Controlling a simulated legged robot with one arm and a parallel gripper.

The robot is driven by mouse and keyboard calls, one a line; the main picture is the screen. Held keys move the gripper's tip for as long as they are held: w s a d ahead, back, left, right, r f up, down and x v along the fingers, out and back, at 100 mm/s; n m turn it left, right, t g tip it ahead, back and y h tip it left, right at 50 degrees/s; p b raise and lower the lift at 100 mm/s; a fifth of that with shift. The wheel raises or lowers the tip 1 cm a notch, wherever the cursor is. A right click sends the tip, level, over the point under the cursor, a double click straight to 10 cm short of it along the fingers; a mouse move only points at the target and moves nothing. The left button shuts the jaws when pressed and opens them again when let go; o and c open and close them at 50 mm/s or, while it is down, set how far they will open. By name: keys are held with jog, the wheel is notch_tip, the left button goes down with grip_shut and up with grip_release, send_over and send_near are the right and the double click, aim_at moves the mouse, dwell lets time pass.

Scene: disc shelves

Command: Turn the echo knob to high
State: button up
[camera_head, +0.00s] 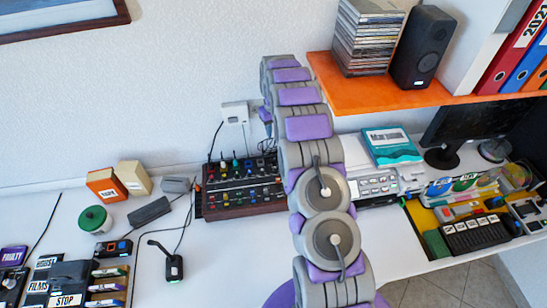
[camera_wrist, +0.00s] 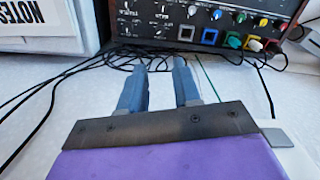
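A dark mixer box with several coloured knobs (camera_head: 240,185) stands on the white desk against the wall, partly behind my arm. In the wrist view its panel (camera_wrist: 215,31) fills the top right, with blue, green, yellow, white and red knobs along it and small dark dials further left. The labels are too small to read, so I cannot tell which is the echo knob. My gripper (camera_wrist: 157,66) has two grey-blue fingers apart with nothing between them. It is short of the panel, over cables on the desk, and touches no knob. In the head view my gripper is hidden.
Black cables (camera_wrist: 100,62) lie loosely in front of the panel. A box labelled NOTES (camera_wrist: 38,22) is at the left in the wrist view. An orange shelf (camera_head: 400,94) with CDs and a speaker (camera_head: 422,46) overhangs the right side.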

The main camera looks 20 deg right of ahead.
aim_at(274, 159)
notch_tip(274, 159, down, 17)
jog(key=shift+b, duration=0.85)
jog(key=shift+c, duration=0.2)
grip_shut()
